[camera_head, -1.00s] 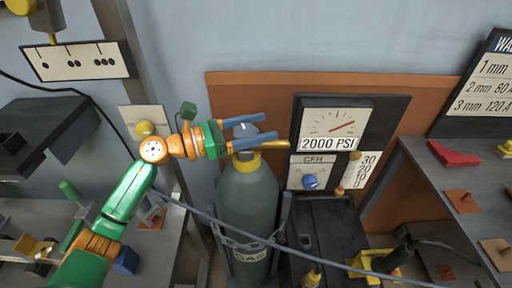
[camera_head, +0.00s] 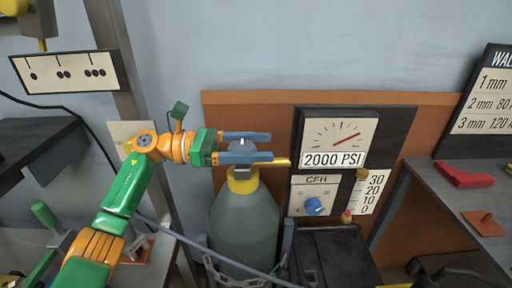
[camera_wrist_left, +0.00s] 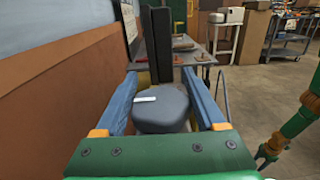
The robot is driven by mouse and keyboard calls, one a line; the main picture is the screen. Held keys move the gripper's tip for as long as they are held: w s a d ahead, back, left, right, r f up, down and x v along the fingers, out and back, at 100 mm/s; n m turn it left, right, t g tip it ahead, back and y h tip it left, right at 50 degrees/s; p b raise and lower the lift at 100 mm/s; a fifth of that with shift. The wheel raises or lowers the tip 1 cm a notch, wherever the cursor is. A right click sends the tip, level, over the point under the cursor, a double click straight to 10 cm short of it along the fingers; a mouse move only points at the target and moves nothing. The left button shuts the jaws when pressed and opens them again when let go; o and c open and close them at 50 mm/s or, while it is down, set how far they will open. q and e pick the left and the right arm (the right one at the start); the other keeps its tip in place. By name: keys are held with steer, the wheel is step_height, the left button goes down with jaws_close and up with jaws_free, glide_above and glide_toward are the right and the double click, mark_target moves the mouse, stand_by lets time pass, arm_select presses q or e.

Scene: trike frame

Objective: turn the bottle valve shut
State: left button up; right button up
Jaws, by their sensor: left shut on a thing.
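The grey gas bottle (camera_head: 243,222) stands upright against the wall, with a yellow collar (camera_head: 243,182) at its neck. Its dark grey valve knob (camera_head: 242,147) is on top, with a white mark. My left gripper (camera_head: 246,147) comes in from the left, and its two blue fingers lie on either side of the knob, shut on it. In the left wrist view the knob (camera_wrist_left: 160,110) sits between the blue fingers, its white mark toward the left.
A gauge panel (camera_head: 338,138) reading 2000 PSI stands right of the bottle, with a blue CFH knob (camera_head: 314,206) below. A brass fitting (camera_head: 275,162) points right from the valve. A chain (camera_head: 228,275) and a grey hose run near the bottle. A shelf (camera_head: 455,200) is at right.

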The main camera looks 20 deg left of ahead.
arm_select(q)
steer(key=shift+f, duration=0.1)
steer(key=o, duration=1.3)
steer(key=shift+d, duration=0.15)
steer(key=shift+o, duration=0.2)
steer(key=shift+r, duration=0.35)
steer(key=s+d+r+b, duration=0.1)
steer(key=s+d+r, duration=0.2)
steer(key=s+r, duration=0.9)
steer(key=shift+s+r, duration=0.2)
steer(key=shift+s, duration=0.6)
